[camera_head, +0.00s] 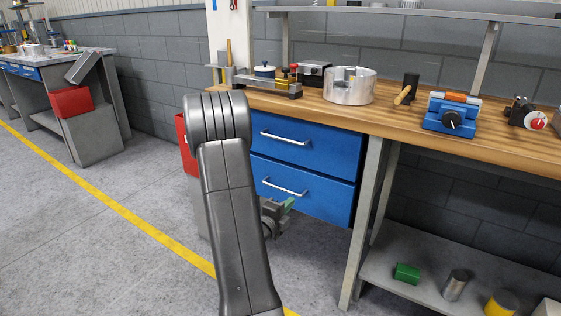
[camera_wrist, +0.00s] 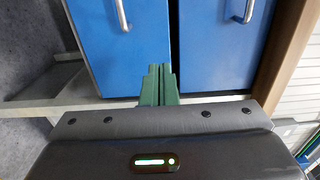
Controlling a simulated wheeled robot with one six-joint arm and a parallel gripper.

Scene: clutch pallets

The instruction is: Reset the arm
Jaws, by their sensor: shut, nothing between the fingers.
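My arm (camera_head: 228,205) rises in the middle of the head view, with its grey elbow bent in front of the workbench.
The wooden workbench (camera_head: 400,117) carries a metal ring (camera_head: 350,87), a mallet (camera_head: 406,90) and a blue device (camera_head: 452,114). Blue drawers (camera_head: 306,146) hang beneath it. A lower shelf (camera_head: 400,265) holds a green block (camera_head: 407,273) and cylinders. Floor at left is clear.

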